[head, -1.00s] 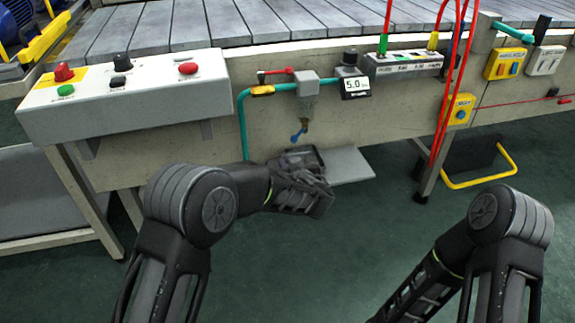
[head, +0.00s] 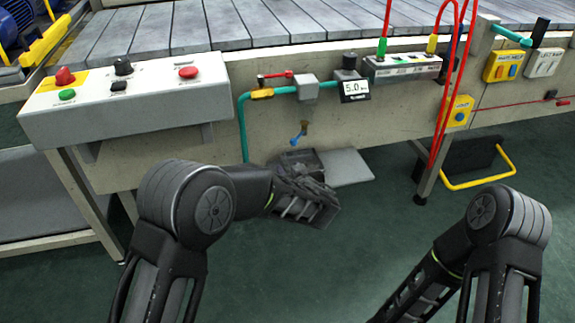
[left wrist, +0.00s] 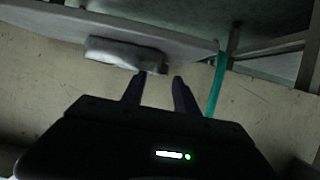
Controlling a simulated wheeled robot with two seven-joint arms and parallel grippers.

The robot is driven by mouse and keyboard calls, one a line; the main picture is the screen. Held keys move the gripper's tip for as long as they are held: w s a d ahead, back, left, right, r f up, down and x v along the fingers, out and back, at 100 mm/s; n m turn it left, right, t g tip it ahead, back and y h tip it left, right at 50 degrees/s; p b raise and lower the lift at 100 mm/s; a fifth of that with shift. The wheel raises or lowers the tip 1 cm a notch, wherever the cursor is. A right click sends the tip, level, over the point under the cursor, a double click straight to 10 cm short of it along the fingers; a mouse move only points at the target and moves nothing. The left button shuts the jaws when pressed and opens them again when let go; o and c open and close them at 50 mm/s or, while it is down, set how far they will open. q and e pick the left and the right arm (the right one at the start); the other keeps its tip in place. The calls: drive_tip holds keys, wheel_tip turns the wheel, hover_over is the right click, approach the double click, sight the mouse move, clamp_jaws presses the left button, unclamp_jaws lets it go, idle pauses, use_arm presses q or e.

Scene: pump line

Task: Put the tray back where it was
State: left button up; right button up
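A small dark grey open-topped tray (head: 305,158) appears to sit at the left part of a light grey flat shelf (head: 348,168) below the bench's front panel. My left gripper (head: 308,197) is in front of the tray and hides part of it. The left wrist view is upside down and shows a pale block-like thing (left wrist: 118,51), probably the tray, against the shelf (left wrist: 185,39). There my left gripper's fingers (left wrist: 160,78) are apart, with their tips close to that block's end. I cannot tell whether they touch it. My right gripper is outside the frames.
A blue-handled drain valve (head: 297,137) hangs just above the tray. A teal pipe (head: 242,125) runs down the panel left of it. A control box (head: 125,100) juts out at left; red hoses (head: 441,125) hang at right. The green floor (head: 330,265) is clear in front.

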use_arm(q)
drive_tip(key=p+v, duration=0.1)
drive_tip(key=v, duration=0.7)
drive_tip(key=shift+s+d+r, duration=0.15)
drive_tip(key=shift+s+r, duration=0.05)
drive_tip(key=shift+s, duration=0.1)
drive_tip(key=s+a+f+m+g+h, duration=0.15)
drive_tip(key=s+a+f+g, duration=0.3)
drive_tip(key=s+f, duration=0.5)
drive_tip(key=s+a+f+m+g, duration=0.25)
drive_tip(key=s+f+g, duration=0.35)
drive_tip(key=f, duration=0.6)
drive_tip(key=s+d+f+n+g+h, duration=0.1)
drive_tip(key=s+f+g+h, duration=0.15)
drive_tip(key=s, duration=0.45)
drive_tip(key=s+d+f+g+h, duration=0.15)
drive_tip(key=s+f+h, duration=0.25)
drive_tip(key=s, duration=0.4)
drive_tip(key=a+f+t, duration=0.1)
drive_tip(key=a+n+t, duration=0.1)
drive_tip(key=a, duration=0.1)
drive_tip(key=a+f+t, duration=0.1)
drive_tip(key=shift+s+a+f+n, duration=0.1)
drive_tip(key=shift+a+f+n, duration=0.05)
drive_tip(key=shift+f+n, duration=0.25)
